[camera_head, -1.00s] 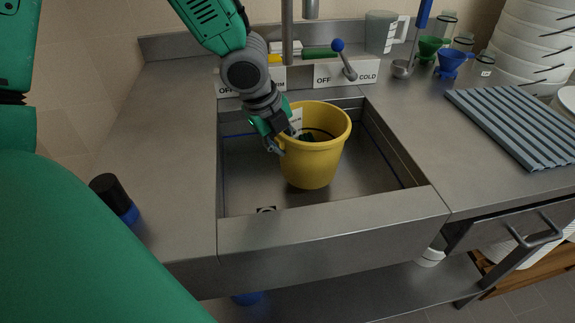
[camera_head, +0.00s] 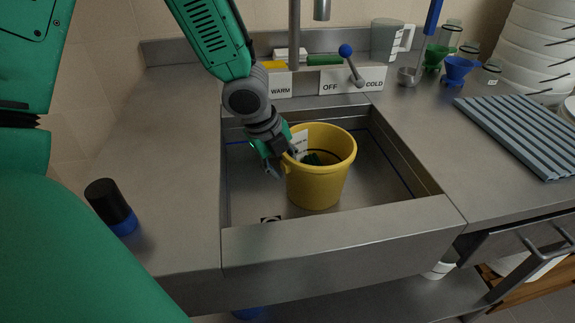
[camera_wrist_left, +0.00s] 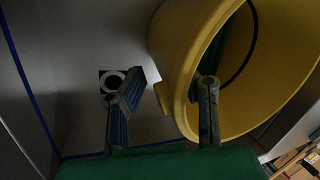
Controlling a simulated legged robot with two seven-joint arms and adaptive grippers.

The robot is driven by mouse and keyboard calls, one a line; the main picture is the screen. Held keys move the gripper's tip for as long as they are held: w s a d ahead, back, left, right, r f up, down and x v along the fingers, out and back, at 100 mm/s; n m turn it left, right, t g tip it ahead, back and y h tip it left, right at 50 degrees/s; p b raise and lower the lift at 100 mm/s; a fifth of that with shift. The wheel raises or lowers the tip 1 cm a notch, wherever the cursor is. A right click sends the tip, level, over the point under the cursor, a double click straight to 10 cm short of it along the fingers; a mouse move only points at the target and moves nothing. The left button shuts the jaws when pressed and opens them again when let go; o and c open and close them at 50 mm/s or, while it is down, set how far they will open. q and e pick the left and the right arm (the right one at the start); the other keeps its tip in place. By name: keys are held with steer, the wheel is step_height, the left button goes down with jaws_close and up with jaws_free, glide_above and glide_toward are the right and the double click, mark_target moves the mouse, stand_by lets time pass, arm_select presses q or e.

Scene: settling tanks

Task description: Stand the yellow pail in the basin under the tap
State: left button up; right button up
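The yellow pail (camera_head: 320,180) is upright inside the steel basin (camera_head: 340,232), in its middle part. I cannot tell whether its bottom rests flat. The tap spout (camera_head: 322,9) shows at the top edge, behind and above the pail. My left gripper (camera_head: 287,160) is at the pail's left rim. In the left wrist view, one finger of the gripper (camera_wrist_left: 165,100) is outside the yellow pail (camera_wrist_left: 172,45) and the other inside it. The fingers are spread, with the wall between them and a gap outside. My right gripper is not in view.
A lever (camera_head: 352,65) with a blue knob stands by the OFF and COLD labels. A black-and-blue cylinder (camera_head: 110,205) is on the left counter. A ribbed grey rack (camera_head: 520,135), funnels and a jug (camera_head: 386,40) are at right. The left counter is mostly clear.

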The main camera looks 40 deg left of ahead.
arm_select(q)
steer(key=shift+a, duration=0.2)
steer(key=d+p+v, duration=0.1)
steer(key=p+v, duration=0.4)
steer(key=v, duration=0.7)
steer(key=shift+d+r+p, duration=0.3)
steer(key=shift+p, duration=0.1)
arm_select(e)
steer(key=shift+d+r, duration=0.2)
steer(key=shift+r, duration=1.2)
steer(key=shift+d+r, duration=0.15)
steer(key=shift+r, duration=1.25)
